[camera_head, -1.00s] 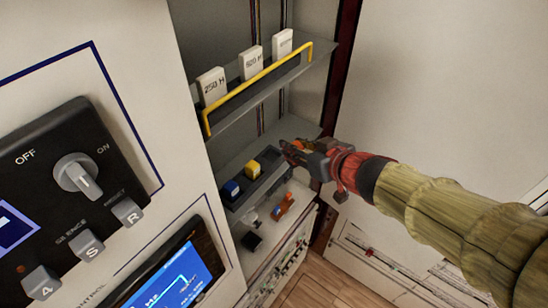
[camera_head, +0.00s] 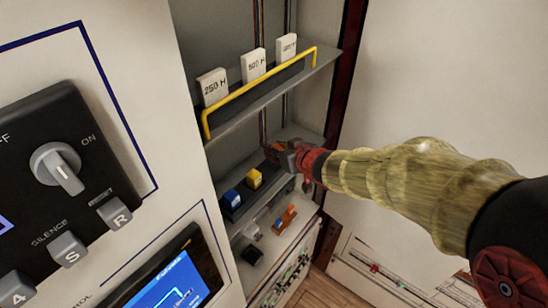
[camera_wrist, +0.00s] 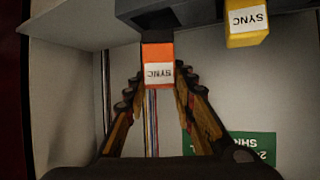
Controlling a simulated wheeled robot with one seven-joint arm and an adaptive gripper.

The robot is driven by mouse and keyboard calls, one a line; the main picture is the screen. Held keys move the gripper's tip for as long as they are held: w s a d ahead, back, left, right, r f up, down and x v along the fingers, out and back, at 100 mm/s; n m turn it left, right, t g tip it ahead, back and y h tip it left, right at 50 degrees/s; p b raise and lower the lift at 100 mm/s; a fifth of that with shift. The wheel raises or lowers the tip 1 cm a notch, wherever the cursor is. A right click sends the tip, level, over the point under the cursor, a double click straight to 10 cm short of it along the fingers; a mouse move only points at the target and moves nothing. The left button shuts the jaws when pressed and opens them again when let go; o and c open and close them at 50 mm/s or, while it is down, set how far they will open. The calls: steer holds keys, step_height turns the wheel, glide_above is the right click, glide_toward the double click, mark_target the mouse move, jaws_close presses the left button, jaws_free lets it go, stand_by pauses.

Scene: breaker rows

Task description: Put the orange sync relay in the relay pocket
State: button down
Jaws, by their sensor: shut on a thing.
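The orange sync relay (camera_wrist: 158,62) has a white SYNC label and sits between the fingertips of my gripper (camera_wrist: 158,85) in the wrist view. My gripper is shut on it. In the head view my gripper (camera_head: 279,154) is at the far end of a dark relay tray (camera_head: 241,209), past the yellow relay. In the wrist view the relay's far end meets or overlaps the dark tray edge (camera_wrist: 150,20); I cannot tell whether it is inside the pocket. The pocket opening is hidden.
A yellow relay (camera_head: 254,178) and a blue relay (camera_head: 232,199) sit in the tray. An orange item (camera_head: 286,218) and a black block (camera_head: 252,254) lie on the ledge below. A shelf with a yellow rail (camera_head: 262,91) and white labelled blocks is above.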

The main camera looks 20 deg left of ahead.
steer(key=shift+w+a+f, duration=0.1)
steer(key=shift+a+f, duration=0.1)
steer(key=f, duration=0.3)
steer(key=shift+w+a+f, duration=0.15)
steer(key=shift+w+f, duration=0.1)
steer(key=shift+s, duration=0.1)
steer(key=shift+f, duration=0.15)
steer(key=c, duration=1.5)
jaws_free()
